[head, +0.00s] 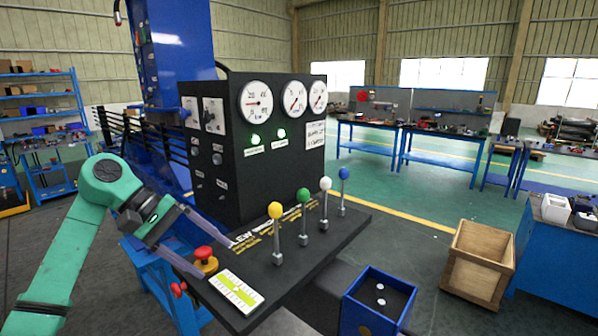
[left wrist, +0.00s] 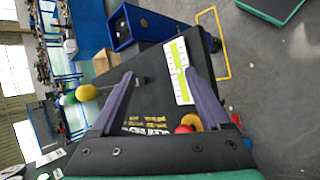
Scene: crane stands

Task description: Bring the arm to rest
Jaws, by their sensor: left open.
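My left gripper (head: 217,258) reaches in from the left in the head view, on my green arm, over the left end of the black control console (head: 335,232). Its two purple-grey fingers stand apart with nothing between them, and they also show in the left wrist view (left wrist: 157,65). The red emergency button (head: 205,254) on its yellow base lies close to the fingers; whether they touch it I cannot tell. The console carries levers with yellow (head: 275,211), green (head: 304,196), white (head: 325,184) and blue (head: 343,173) knobs, all upright. My right gripper is not in view.
A black gauge cabinet (head: 262,165) with two lit green lamps rises behind the levers. A white-green level card (head: 236,291) lies on the console. A blue bin (head: 377,306) and a wooden crate (head: 478,262) stand to the right. Green floor beyond is open.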

